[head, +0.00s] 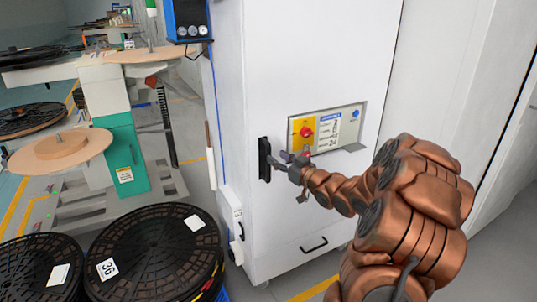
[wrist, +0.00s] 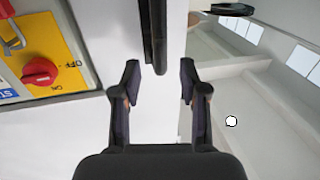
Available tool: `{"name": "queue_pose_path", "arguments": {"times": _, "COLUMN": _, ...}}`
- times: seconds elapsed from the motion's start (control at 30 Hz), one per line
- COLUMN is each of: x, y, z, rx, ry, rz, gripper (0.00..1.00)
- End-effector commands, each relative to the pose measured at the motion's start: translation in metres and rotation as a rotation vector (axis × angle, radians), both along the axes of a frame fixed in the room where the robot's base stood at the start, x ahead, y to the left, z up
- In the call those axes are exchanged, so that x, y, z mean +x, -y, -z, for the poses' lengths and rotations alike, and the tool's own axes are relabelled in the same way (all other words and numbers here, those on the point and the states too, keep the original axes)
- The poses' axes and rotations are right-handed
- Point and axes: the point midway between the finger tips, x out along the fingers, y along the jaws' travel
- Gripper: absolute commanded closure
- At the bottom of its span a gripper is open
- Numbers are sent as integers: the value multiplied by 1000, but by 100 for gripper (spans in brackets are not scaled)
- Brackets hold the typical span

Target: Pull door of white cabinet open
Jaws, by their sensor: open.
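The white cabinet (head: 305,65) stands in the middle of the head view, and its door looks flush with the front. A black upright door handle (head: 264,158) is at the door's left edge. My gripper (head: 283,160) is just right of the handle, with its fingers pointing at it. In the wrist view my gripper (wrist: 160,80) is open, and the handle (wrist: 154,35) lies ahead between the fingertips, closer to the left finger. I cannot tell whether a finger touches it. The door surface (wrist: 50,140) fills the left side of that view.
A panel with a red knob on a yellow plate (head: 303,131) is right of the handle. A drawer with a black pull (head: 313,244) is below.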

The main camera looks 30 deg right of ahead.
Motion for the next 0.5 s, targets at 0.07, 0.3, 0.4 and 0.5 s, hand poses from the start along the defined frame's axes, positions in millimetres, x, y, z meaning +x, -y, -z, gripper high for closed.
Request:
{"name": "queue_pose_path", "arguments": {"times": 0.07, "x": 11, "y": -3, "z": 0, "rx": 1, "ry": 1, "rz": -3, "gripper": 57}}
{"name": "queue_pose_path", "arguments": {"times": 0.3, "x": 39, "y": -5, "z": 1, "rx": 3, "ry": 0, "rz": -1, "gripper": 57}}
{"name": "queue_pose_path", "arguments": {"times": 0.4, "x": 47, "y": -6, "z": 1, "rx": 2, "ry": -1, "rz": 0, "gripper": 57}}
{"name": "queue_pose_path", "arguments": {"times": 0.5, "x": 52, "y": -6, "z": 1, "rx": 2, "ry": -2, "rz": 0, "gripper": 57}}
